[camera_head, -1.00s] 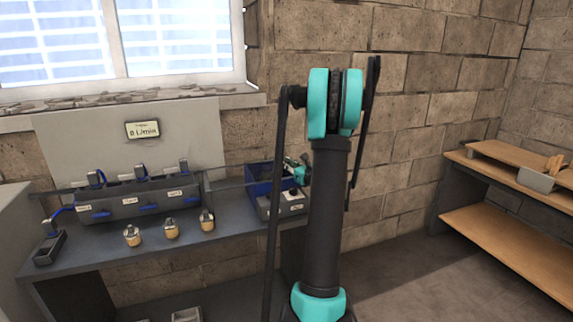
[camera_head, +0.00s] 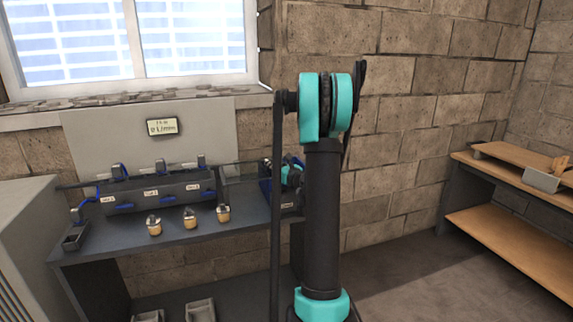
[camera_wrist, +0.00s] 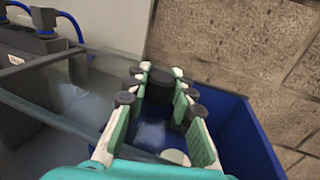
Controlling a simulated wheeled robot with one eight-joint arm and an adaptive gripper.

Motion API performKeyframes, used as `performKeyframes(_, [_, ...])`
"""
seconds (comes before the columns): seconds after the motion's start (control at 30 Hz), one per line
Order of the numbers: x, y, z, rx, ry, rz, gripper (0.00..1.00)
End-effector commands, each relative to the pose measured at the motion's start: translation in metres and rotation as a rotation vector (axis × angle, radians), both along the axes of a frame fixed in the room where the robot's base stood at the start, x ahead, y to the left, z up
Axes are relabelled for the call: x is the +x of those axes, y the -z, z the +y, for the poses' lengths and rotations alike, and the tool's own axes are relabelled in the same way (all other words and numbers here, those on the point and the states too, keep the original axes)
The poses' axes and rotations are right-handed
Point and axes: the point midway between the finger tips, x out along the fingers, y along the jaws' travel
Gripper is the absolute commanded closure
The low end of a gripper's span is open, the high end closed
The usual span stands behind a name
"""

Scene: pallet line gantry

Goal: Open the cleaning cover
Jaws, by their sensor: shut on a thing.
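I take the clear panel (camera_head: 243,172) with grey edge bars, at the right end of the dark valve unit, for the cleaning cover. Part of it shows at the left in the wrist view (camera_wrist: 60,95). My gripper (camera_head: 291,172) is beside its right end, largely hidden by my arm in the head view. In the wrist view, my gripper (camera_wrist: 160,92) has its green-padded fingers around a dark round piece (camera_wrist: 160,76), above a blue bin (camera_wrist: 245,130). How this piece joins the panel is not clear.
The dark valve unit (camera_head: 155,195) with blue levers stands on the grey bench (camera_head: 180,238). Several brass-coloured fittings (camera_head: 190,219) stand along its front. A display (camera_head: 162,127) is on the back panel. Wooden shelves (camera_head: 510,230) are at the right; the floor between is clear.

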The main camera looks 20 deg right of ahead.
Motion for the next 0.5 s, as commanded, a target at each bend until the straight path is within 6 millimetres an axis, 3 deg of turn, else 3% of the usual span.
performKeyframes(0.03, [0.001,0.0,0.014,0.0,-0.005,0.0,1.0])
performKeyframes(0.2, [0.001,0.0,0.043,0.0,-0.003,0.0,1.0])
performKeyframes(0.5, [0.002,0.0,0.06,0.0,0.0,0.0,1.0])
